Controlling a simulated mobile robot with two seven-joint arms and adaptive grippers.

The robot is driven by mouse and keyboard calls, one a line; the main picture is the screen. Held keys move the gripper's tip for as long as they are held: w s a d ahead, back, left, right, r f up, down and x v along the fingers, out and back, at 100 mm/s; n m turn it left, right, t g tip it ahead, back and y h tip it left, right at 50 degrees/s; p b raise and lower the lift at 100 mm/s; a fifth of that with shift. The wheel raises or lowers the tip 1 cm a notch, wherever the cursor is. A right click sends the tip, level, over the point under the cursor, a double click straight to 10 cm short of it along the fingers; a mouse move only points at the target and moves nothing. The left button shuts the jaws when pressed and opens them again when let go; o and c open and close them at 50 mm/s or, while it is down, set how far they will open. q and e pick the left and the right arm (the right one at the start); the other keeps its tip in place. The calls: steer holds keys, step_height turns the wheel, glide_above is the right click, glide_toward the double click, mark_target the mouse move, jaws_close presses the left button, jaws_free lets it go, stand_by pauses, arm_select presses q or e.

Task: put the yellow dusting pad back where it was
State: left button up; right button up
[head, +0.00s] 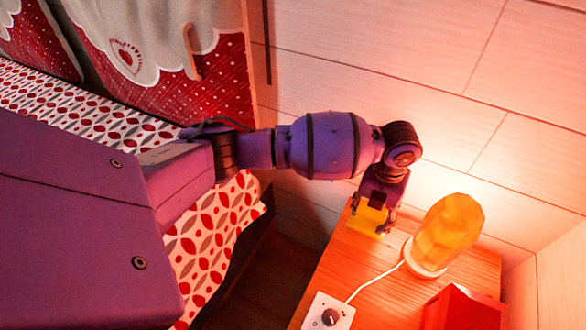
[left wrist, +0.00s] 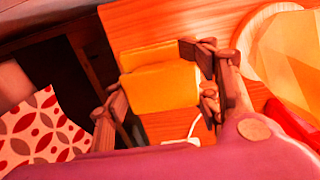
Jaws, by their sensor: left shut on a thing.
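The yellow dusting pad (head: 367,220) is between the fingers of my left gripper (head: 374,222), at the left back corner of a wooden bedside table (head: 391,286). In the left wrist view the yellow pad (left wrist: 160,82) fills the space between the fingers of the left gripper (left wrist: 160,100), which is shut on it. The tabletop is just below the pad; I cannot tell whether the pad touches it. The right gripper is not in view.
A glowing amber lamp (head: 447,233) stands right of the pad, its white cord running to a dimmer box (head: 328,314). A red box (head: 464,308) is at the table's front right. A bed with a patterned cover (head: 217,232) lies left. The wood wall (head: 420,70) is behind.

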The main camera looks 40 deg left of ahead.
arm_select(q)
steer(key=f, duration=0.3)
steer(key=shift+w+f+b, duration=0.15)
steer(key=shift+w+b, duration=0.05)
steer(key=shift+b, duration=0.15)
steer(key=o, duration=1.1)
steer(key=shift+c, duration=0.2)
step_height(320, 180, up, 11)
steer(key=shift+r+p, duration=0.1)
steer(key=shift+p, duration=0.95)
steer(key=shift+r, duration=0.5)
